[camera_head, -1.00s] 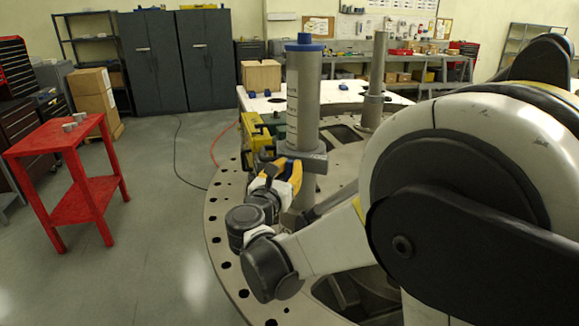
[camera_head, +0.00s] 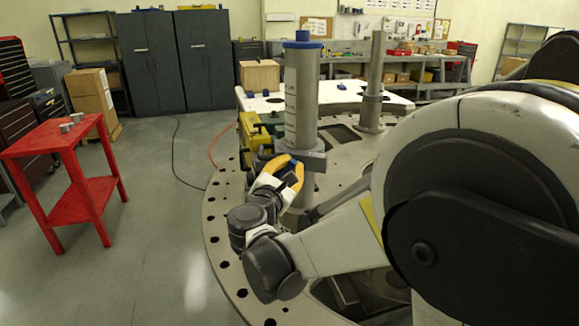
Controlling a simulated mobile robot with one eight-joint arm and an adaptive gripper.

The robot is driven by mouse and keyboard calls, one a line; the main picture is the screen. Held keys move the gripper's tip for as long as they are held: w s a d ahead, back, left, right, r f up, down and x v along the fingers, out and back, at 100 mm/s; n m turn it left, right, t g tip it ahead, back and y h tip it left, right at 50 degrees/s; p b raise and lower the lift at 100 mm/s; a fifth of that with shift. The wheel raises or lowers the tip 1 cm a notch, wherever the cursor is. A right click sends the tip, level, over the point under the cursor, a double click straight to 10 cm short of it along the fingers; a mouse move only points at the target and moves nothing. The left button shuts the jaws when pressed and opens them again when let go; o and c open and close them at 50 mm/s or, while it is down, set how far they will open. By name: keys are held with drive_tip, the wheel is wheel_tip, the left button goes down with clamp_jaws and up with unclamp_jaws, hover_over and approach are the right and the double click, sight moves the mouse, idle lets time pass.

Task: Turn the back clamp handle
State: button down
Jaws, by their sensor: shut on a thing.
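My gripper (camera_head: 291,163), with yellow-orange fingers, is at the clamp block (camera_head: 309,156) on the lower part of the tall grey column (camera_head: 301,95) with a blue cap. The fingers are spread a little around a small dark part at the block's near left side, which looks like the clamp handle. The handle is mostly hidden by the fingers, so I cannot tell its exact angle. The column stands upright on the round turret plate (camera_head: 224,234).
A thinner grey post (camera_head: 373,85) stands behind to the right. A yellow and green fixture (camera_head: 255,132) sits just behind my gripper. My own arm covers the right side. A red table (camera_head: 60,145) stands left across open floor.

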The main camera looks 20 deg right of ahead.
drive_tip(key=m, duration=0.4)
drive_tip(key=m+b, duration=0.1)
drive_tip(key=m, duration=0.1)
drive_tip(key=shift+s+d+f+m, duration=0.15)
drive_tip(key=shift+d+f+m, duration=0.15)
drive_tip(key=m, duration=0.5)
drive_tip(key=shift+f+m+b, duration=0.35)
drive_tip(key=shift+m, duration=0.05)
drive_tip(key=c, duration=1.4)
unclamp_jaws()
drive_tip(key=shift+s, duration=0.1)
drive_tip(key=v, duration=1.1)
drive_tip(key=shift+s+a, duration=0.25)
drive_tip(key=shift+s, duration=0.05)
